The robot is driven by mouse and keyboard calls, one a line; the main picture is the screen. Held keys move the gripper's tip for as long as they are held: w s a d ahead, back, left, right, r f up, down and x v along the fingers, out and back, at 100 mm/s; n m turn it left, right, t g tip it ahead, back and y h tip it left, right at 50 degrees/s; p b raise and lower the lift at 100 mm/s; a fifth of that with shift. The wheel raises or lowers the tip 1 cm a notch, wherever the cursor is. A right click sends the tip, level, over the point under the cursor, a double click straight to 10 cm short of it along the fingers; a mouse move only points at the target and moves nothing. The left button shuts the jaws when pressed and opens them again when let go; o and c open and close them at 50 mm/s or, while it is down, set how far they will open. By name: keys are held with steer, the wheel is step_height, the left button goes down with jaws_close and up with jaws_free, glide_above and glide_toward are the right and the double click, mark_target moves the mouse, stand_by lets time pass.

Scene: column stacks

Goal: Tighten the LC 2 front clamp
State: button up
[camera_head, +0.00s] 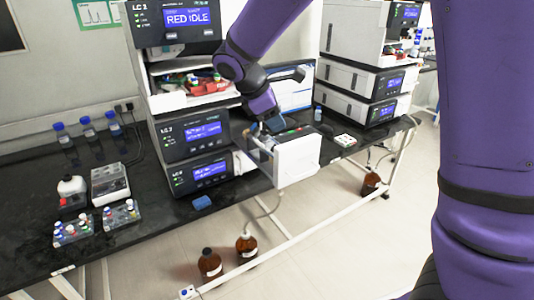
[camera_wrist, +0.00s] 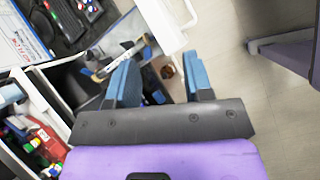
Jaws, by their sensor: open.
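The left instrument stack has modules with lit blue screens; its top module (camera_head: 174,20) carries an LC label whose number I cannot read surely. A white box (camera_head: 297,160) juts out at the stack's right, with small metal fittings (camera_head: 262,145) at its left side. My gripper (camera_head: 273,124) is just above this box. In the wrist view my gripper (camera_wrist: 160,82) has its two blue fingers apart with nothing between them. A slim metal and tan fitting (camera_wrist: 118,62) lies just beyond the left finger, apparently not gripped. I cannot tell surely which part is the front clamp.
A second stack (camera_head: 362,75) stands behind at right. Blue-capped bottles (camera_head: 88,127) and vial racks (camera_head: 119,214) are on the black bench (camera_head: 150,225) at left. Brown bottles (camera_head: 246,245) stand below. An open shelf (camera_head: 195,80) holds red and green items.

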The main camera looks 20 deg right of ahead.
mark_target(267, 153)
steer(key=w+a+f+n+t+h, duration=0.1)
steer(key=w+a+f+n+h, duration=0.1)
steer(key=w+a+f+n, duration=0.45)
steer(key=shift+m, duration=0.65)
steer(key=x, duration=0.7)
steer(key=s+x, duration=0.1)
steer(key=x, duration=0.3)
steer(key=shift+a+f, duration=0.15)
steer(key=shift+f, duration=0.4)
jaws_close()
